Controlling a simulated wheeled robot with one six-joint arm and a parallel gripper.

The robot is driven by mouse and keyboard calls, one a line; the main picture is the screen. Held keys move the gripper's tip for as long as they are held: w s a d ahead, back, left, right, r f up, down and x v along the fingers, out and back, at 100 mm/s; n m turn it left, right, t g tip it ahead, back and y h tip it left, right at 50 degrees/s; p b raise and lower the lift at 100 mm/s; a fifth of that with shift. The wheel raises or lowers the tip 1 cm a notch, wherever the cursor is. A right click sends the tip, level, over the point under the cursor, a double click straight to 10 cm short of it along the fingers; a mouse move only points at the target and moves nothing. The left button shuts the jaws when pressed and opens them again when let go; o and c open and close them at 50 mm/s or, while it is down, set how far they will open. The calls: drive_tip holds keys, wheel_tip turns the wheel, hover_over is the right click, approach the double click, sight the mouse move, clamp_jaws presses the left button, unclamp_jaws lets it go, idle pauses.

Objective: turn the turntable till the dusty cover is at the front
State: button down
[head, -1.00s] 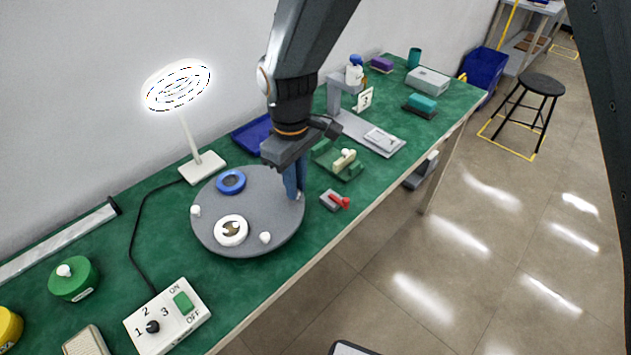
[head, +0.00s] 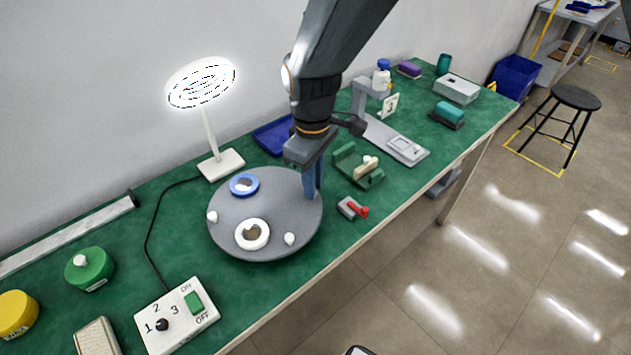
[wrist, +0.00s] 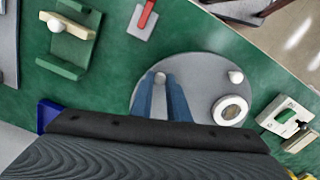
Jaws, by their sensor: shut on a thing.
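The grey round turntable (head: 265,250) lies flat on the green bench. A white ring with a brownish-grey middle (head: 252,234) sits near its front edge, left of centre; this may be the dusty cover. A blue ring (head: 244,185) sits at the back left. White knobs stand near the rim at the left (head: 212,216) and front right (head: 290,239). My gripper (head: 312,196) is at the right rim, fingers pointing down. In the wrist view its blue fingers are shut on another white knob (wrist: 160,79), partly hidden. The white ring (wrist: 230,111) shows there to their right.
A red-handled clamp (head: 354,209) and a green fixture (head: 360,168) stand close to the right of the turntable. A lamp (head: 221,164) stands behind it. A switch box (head: 177,316) is at the front left. The bench's front edge is near.

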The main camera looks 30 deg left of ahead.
drive_tip(key=shift+a+r, duration=0.1)
drive_tip(key=shift+a, duration=0.1)
drive_tip(key=c, duration=1.7)
unclamp_jaws()
drive_tip(key=shift+d, duration=0.1)
drive_tip(key=shift+r+b, duration=0.8)
drive_tip(key=shift+r, duration=3.05)
